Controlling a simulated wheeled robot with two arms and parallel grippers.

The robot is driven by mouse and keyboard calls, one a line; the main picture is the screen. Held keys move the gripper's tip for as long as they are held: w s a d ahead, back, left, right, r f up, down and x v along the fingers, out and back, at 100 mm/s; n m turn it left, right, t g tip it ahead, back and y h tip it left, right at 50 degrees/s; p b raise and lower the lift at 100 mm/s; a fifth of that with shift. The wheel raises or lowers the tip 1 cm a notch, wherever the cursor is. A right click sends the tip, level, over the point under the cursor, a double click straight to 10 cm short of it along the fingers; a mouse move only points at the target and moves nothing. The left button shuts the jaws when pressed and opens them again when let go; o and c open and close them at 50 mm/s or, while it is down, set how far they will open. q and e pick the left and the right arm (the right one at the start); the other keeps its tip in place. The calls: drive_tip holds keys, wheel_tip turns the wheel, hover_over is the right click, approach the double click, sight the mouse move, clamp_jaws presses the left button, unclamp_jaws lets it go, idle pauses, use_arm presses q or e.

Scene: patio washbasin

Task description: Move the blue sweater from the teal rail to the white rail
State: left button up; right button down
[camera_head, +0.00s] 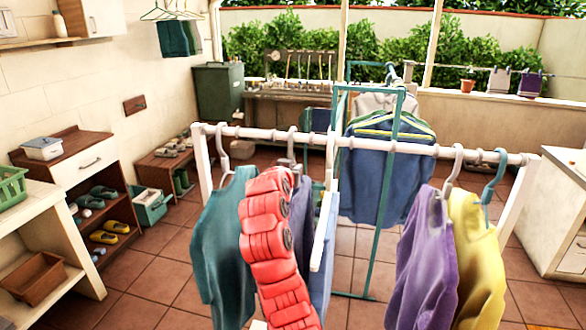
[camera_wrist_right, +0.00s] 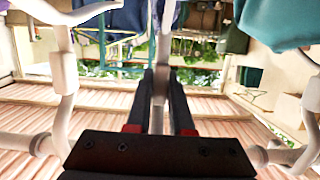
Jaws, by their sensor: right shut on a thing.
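The white rail (camera_head: 262,131) crosses the foreground. The teal rail (camera_head: 340,135) stands behind it, with a dark blue garment (camera_head: 385,175) and a pale grey one on it. My right arm is in front of a slate-blue garment (camera_head: 326,250), which hangs at the white rail beside the teal sweater (camera_head: 222,240) and is partly hidden. In the right wrist view my right gripper (camera_wrist_right: 160,72) is shut on a white hanger (camera_wrist_right: 159,88), with blue cloth close by. In the head view the arm hides its fingers. My left gripper is out of view.
A purple sweater (camera_head: 425,255) and a yellow one (camera_head: 476,255) hang at the right of the white rail. Shelves (camera_head: 70,215) stand left and a white cabinet (camera_head: 560,225) right. Other hangers (camera_wrist_right: 64,75) flank my right gripper closely.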

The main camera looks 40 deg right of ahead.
drive_tip(key=c, duration=0.7)
unclamp_jaws()
drive_tip(key=s+a, duration=0.2)
drive_tip(key=a, duration=0.1)
drive_tip(key=s+a+b, duration=0.1)
drive_tip(key=s+a, duration=0.1)
drive_tip(key=s, duration=0.1)
drive_tip(key=s+a, duration=0.2)
drive_tip(key=a, duration=0.1)
drive_tip(key=shift+s+a+f+b, duration=0.1)
drive_tip(key=shift+s+a+b, duration=0.05)
drive_tip(key=shift+a+b, duration=0.2)
drive_tip(key=shift+s+a, duration=0.25)
drive_tip(key=shift+s, duration=0.1)
drive_tip(key=shift+w, duration=0.1)
